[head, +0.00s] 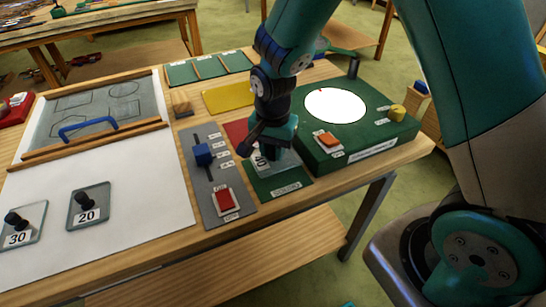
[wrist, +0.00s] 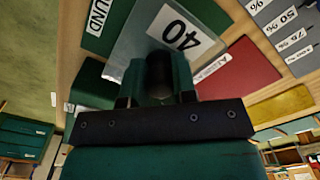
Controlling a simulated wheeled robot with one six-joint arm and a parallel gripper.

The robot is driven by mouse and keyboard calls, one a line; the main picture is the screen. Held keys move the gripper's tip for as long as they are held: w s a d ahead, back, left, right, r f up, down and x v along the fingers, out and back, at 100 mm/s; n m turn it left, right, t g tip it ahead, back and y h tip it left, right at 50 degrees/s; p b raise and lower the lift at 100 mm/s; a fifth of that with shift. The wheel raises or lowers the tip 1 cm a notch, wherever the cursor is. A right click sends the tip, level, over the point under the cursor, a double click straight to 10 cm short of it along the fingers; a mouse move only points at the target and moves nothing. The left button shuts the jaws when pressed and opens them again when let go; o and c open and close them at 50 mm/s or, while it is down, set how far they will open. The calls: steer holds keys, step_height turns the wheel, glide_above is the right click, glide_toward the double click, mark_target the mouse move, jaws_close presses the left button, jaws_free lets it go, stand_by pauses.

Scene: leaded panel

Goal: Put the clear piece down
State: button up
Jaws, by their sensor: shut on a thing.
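My gripper (head: 270,143) is shut on the dark knob of a clear square piece (head: 262,166) labelled 40. In the wrist view, the gripper (wrist: 158,88) has a finger on either side of the knob, and the clear piece (wrist: 142,42) extends beyond them. The piece is over the green pad (head: 287,187), overlapping its back part near the red pad (head: 237,130). I cannot tell whether it touches the pad. Two other clear pieces with black knobs, labelled 20 (head: 88,206) and 30 (head: 24,226), lie on the white sheet at left.
A grey panel (head: 212,178) with a blue slider and red button stands left of my gripper. A green box (head: 330,135) with a white disc, orange button and yellow knob is at right. A yellow pad (head: 228,97) lies behind. The white sheet (head: 140,190) has free room.

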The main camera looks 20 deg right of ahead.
mark_target(273, 157)
steer(key=shift+f, duration=1.7)
steer(key=shift+f, duration=0.15)
steer(key=o, duration=0.8)
steer(key=shift+n, duration=0.4)
steer(key=r, duration=0.8)
steer(key=r+b, duration=0.1)
steer(key=r, duration=0.4)
steer(key=shift+s+a+r, duration=0.1)
steer(key=shift+s+a, duration=0.1)
steer(key=shift+s, duration=0.2)
steer(key=s+a+r+n+y, duration=0.2)
steer(key=s+r+n, duration=0.2)
steer(key=s+n, duration=0.3)
steer(key=s+a+r+n+y, duration=0.2)
steer(key=s+r+n, duration=0.3)
steer(key=s+n, duration=0.3)
steer(key=s+a, duration=0.1)
steer(key=s, duration=0.2)
steer(key=shift+s, duration=0.4)
